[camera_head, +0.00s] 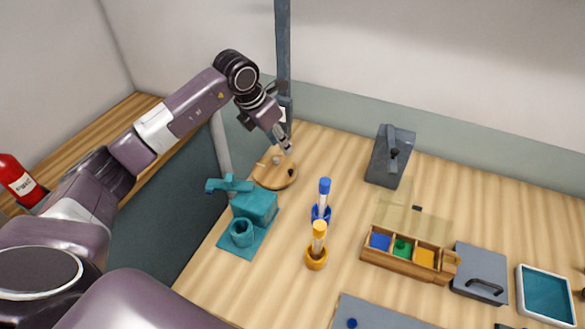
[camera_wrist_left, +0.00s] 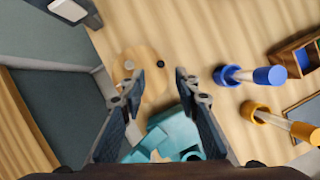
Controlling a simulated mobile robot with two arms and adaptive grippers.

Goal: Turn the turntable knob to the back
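The turntable (camera_head: 268,181) is a round, light wooden disc at the back left of the table. It also shows in the left wrist view (camera_wrist_left: 149,92). A small dark knob (camera_head: 291,172) stands near its right edge in the head view; in the wrist view the dark knob (camera_wrist_left: 160,63) lies at the far edge. A small grey round piece (camera_wrist_left: 129,65) is also on the disc. My left gripper (camera_head: 285,149) is above the disc, pointing down. Its fingers (camera_wrist_left: 158,76) are apart with nothing held between them. My right gripper is out of view.
A teal stand (camera_head: 256,206) is in front of the turntable. Blue (camera_head: 321,212) and orange (camera_head: 316,260) holders with rods stand to the right. A grey post (camera_head: 283,45) rises behind. A grey block (camera_head: 388,160) and a compartment box (camera_head: 405,262) are farther right.

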